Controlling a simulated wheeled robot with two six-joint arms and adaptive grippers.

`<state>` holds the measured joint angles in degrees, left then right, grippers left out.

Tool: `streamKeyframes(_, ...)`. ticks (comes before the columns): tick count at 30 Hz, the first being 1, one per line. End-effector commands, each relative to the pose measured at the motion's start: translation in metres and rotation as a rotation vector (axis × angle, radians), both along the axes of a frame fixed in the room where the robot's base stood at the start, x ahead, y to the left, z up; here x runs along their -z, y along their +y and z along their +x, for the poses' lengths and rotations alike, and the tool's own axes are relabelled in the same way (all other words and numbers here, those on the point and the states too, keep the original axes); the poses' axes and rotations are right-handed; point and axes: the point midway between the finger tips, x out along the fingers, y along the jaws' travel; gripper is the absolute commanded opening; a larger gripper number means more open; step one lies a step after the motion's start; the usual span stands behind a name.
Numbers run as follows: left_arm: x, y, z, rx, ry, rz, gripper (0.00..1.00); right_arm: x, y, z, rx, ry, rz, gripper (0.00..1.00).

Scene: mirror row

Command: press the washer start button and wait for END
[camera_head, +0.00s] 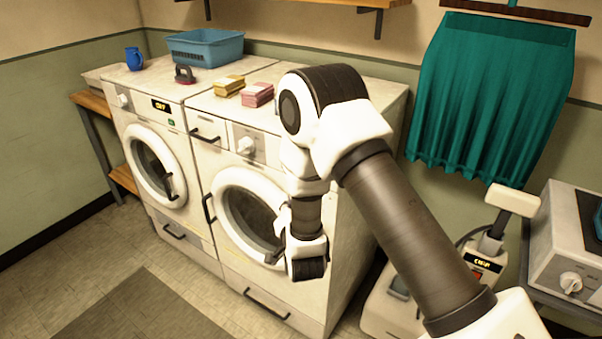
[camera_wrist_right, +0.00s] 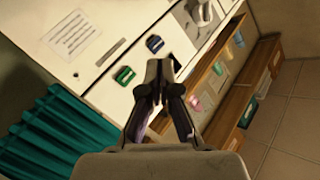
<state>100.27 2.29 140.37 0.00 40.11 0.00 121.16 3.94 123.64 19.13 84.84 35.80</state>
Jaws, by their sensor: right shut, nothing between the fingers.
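Two white front-loading machines stand side by side in the head view. The left machine (camera_head: 145,133) has a lit display (camera_head: 161,106), whose text I cannot read surely, and a small green button (camera_head: 171,122). The right machine (camera_head: 226,163) has a knob (camera_head: 246,145); my right arm covers the right part of its panel, so any display or button there is hidden. Both round doors look closed. I cannot tell which machine is the washer. My right gripper (camera_wrist_right: 160,82) is shut and empty in the right wrist view. My left gripper is out of view.
A blue basket (camera_head: 205,48), blue jug (camera_head: 134,59) and yellow and pink stacks (camera_head: 257,94) sit on top. A teal curtain (camera_head: 490,100) hangs right, above a device with a lit display (camera_head: 482,263). Floor (camera_head: 60,250) at left front is clear.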

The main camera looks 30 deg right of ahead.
Motion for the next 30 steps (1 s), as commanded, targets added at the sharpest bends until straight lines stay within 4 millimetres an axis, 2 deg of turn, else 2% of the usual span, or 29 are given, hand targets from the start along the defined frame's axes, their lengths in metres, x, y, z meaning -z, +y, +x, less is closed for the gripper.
streamKeyframes(9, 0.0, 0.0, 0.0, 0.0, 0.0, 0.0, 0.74, 0.0, 0.0, 0.0, -0.001, 0.001, 0.0, 0.0)
streamKeyframes(13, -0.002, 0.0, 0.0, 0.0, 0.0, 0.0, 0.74, -0.001, -0.006, 0.003, 0.0, 0.001, 0.002, 0.0)
streamKeyframes(25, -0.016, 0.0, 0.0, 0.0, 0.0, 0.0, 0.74, -0.002, -0.059, 0.023, 0.003, -0.001, 0.001, 0.0)
streamKeyframes(30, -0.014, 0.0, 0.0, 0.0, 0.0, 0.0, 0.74, 0.0, -0.075, 0.031, 0.0, -0.001, 0.002, 0.0)
